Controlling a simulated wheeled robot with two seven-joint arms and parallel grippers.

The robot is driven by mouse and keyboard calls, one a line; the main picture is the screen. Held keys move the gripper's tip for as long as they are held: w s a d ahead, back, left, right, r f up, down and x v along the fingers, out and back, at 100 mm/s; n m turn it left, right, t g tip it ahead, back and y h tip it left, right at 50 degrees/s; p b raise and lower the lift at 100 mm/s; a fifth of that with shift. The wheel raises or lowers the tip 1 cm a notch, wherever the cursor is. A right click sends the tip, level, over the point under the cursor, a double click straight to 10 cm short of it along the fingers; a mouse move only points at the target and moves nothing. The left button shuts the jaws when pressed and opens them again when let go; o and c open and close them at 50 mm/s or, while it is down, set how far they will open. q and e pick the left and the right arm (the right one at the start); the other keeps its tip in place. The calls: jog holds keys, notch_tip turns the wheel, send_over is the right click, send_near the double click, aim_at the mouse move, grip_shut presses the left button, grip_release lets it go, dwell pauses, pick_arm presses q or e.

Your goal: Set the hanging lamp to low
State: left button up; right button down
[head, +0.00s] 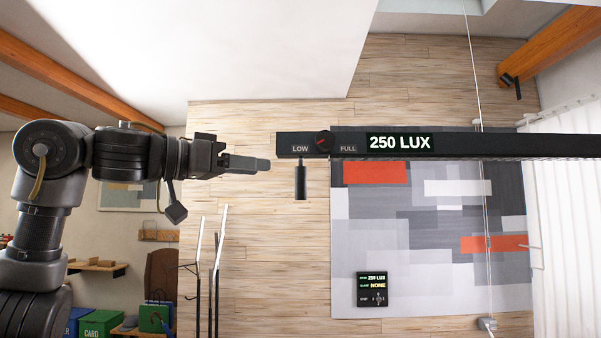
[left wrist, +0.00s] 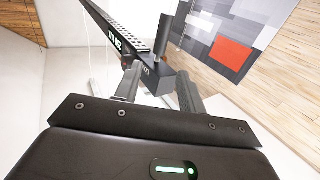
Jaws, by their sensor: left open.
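The hanging lamp (head: 455,144) is a long black bar hung on thin cables, reading 250 LUX. Near its left end is a round dial (head: 323,141) with a slanted red mark, between the words LOW and FULL. A short dark handle (head: 300,181) hangs below the bar under LOW. My left gripper (head: 262,164) points right, a little left of the handle and just below the bar's end, with a gap between. In the left wrist view the open fingers (left wrist: 160,88) stand either side of the lamp's end (left wrist: 165,78), with the handle (left wrist: 163,36) beyond, apart from them.
A small dark wall panel (head: 376,289) also shows 250 LUX and NONE. A grey and red patterned wall panel (head: 420,215) is behind the lamp. Thin upright stands (head: 214,260) are below my gripper.

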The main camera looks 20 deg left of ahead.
aim_at(296, 169)
pick_arm(q)
jog(key=p+x, duration=0.6)
jog(key=x, duration=0.4)
jog(key=shift+r, duration=0.1)
jog(key=shift+w+d, duration=0.35)
jog(key=c, duration=0.9)
grip_shut()
